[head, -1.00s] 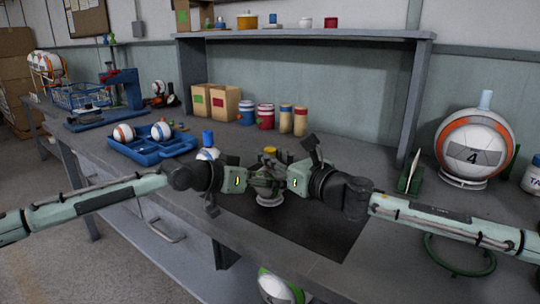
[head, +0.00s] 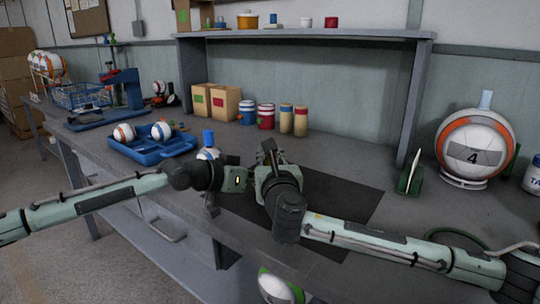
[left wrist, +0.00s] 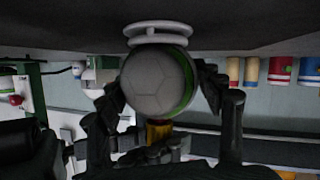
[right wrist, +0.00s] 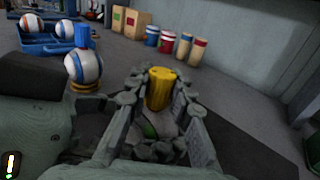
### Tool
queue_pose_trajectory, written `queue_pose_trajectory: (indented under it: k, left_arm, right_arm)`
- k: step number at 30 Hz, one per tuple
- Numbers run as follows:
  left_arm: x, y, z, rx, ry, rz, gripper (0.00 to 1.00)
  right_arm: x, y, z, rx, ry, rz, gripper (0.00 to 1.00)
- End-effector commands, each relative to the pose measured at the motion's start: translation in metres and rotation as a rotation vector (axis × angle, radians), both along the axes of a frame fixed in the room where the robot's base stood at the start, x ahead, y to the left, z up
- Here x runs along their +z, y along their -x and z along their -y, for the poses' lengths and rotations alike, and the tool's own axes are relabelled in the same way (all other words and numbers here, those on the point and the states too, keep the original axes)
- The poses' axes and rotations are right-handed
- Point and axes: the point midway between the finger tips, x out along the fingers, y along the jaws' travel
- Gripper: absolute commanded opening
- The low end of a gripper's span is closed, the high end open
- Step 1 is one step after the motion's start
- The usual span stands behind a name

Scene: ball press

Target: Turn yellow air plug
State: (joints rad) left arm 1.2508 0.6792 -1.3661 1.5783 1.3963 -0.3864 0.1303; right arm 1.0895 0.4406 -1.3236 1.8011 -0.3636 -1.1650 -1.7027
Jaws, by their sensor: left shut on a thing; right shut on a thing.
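The yellow air plug (right wrist: 160,88) stands on a white and green ball (right wrist: 165,124), between the fingers of my right gripper (right wrist: 153,97), which is shut on it. In the left wrist view, which is upside down, the ball (left wrist: 155,85) sits on a white ring stand (left wrist: 157,33). My left gripper (left wrist: 162,92) is shut on the ball, with a finger on each side. The yellow plug (left wrist: 158,132) shows partly there, behind finger parts. In the head view my grippers and the right arm hide the ball and plug.
A ball with a blue plug (right wrist: 83,37) stands close by on the left. A blue tray (head: 150,148) with balls lies farther left. Boxes and cans (head: 265,116) stand at the back. A dark mat (head: 340,205) lies clear on the right. A ball marked 4 (head: 475,145) stands far right.

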Motion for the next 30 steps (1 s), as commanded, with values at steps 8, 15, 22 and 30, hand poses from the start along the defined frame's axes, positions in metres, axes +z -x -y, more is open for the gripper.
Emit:
queue_pose_trajectory:
  k: [8,15,22,30]
  left_arm:
    - [-0.0024,0.0015,0.0009,-0.003,-0.003,-0.003,0.37]
    - [-0.0029,0.0015,0.0008,-0.003,-0.004,-0.004,0.37]
    - [-0.0034,0.0014,0.0005,-0.002,-0.005,-0.005,0.37]
    - [-0.0035,0.0012,0.0003,-0.002,-0.004,-0.006,0.37]
  right_arm:
    - [0.0025,-0.0004,0.0001,-0.100,-0.002,0.004,0.00]
    - [0.0030,0.0000,0.0006,-0.123,-0.001,0.005,0.00]
    - [0.0034,0.0000,0.0006,-0.123,-0.002,0.006,0.00]
    - [0.0023,0.0001,0.0004,-0.122,-0.001,0.004,0.44]
